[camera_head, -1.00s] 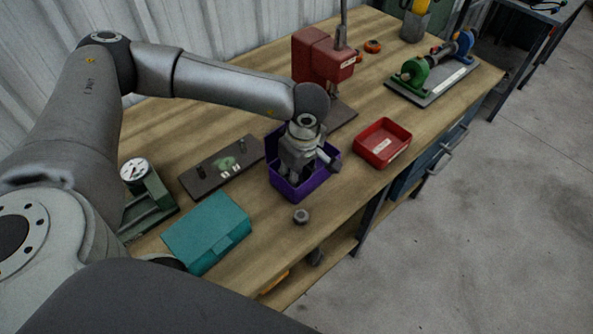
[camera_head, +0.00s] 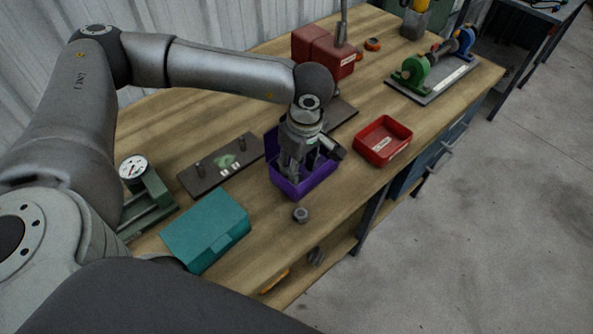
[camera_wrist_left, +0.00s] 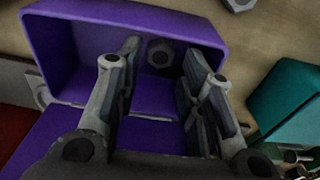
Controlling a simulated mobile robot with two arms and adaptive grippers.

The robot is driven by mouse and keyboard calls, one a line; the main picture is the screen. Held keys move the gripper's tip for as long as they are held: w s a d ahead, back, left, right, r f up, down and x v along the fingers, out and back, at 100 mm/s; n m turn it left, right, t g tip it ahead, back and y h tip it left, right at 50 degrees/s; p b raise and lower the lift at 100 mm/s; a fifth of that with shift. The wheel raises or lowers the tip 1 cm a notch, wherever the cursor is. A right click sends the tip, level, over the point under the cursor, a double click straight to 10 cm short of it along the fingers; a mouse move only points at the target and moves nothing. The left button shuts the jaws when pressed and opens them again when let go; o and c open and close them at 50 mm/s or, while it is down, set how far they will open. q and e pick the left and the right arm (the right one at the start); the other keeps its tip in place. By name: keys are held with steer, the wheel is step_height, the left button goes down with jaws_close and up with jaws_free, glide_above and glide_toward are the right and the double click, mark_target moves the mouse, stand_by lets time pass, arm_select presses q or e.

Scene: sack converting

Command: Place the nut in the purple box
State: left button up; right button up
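The purple box (camera_head: 304,184) stands open on the wooden workbench, and its walls also show in the wrist view (camera_wrist_left: 205,25). My left gripper (camera_head: 296,170) points down into the box from above. In the wrist view its fingers (camera_wrist_left: 163,62) are spread apart with nothing held between them. A grey nut (camera_wrist_left: 160,54) lies inside the box, beyond the fingertips. Another grey nut (camera_head: 300,214) lies on the bench in front of the box, and it is partly in the wrist view (camera_wrist_left: 240,3). My right gripper is not in view.
A red bin (camera_head: 383,140) stands right of the box, and a teal case (camera_head: 206,231) lies front left. A dark plate with pegs (camera_head: 220,165) is left. A red press (camera_head: 322,52) stands behind. The bench's front edge is close to the loose nut.

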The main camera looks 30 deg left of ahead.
arm_select(q)
step_height(320, 180, up, 9)
steer(key=d+b, duration=0.1)
steer(key=shift+s, duration=0.15)
stand_by(0.4)
